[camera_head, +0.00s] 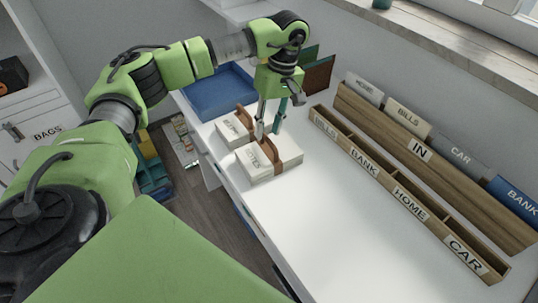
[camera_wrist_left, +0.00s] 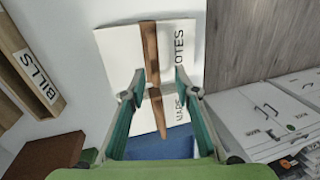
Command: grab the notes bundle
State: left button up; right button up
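The notes bundle (camera_head: 268,160) is a white block with a brown strap standing up across it, on the white desk. In the left wrist view the bundle (camera_wrist_left: 120,52) fills the upper middle, with "NOTES" printed on its right side. A second, similar white bundle (camera_head: 232,132) lies just behind it. My left gripper (camera_head: 268,128) points down above the two bundles, close to the notes bundle's strap. In the left wrist view its fingers (camera_wrist_left: 158,92) are apart, with the brown straps showing between them. Contact cannot be told. My right gripper is out of view.
A wooden compartment box (camera_head: 362,165) and a taller wooden file holder (camera_head: 420,152) stand to the right. A blue tray (camera_head: 218,95) lies behind the bundles. The desk front (camera_head: 330,240) is clear. A drawer unit (camera_head: 35,125) stands at left.

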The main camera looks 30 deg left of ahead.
aim_at(268, 138)
pick_arm(q)
notch_tip(268, 138, down, 5)
jog(key=shift+s+a+f+p, duration=0.1)
jog(key=shift+s+p, duration=0.05)
jog(key=shift+p, duration=0.5)
grip_shut()
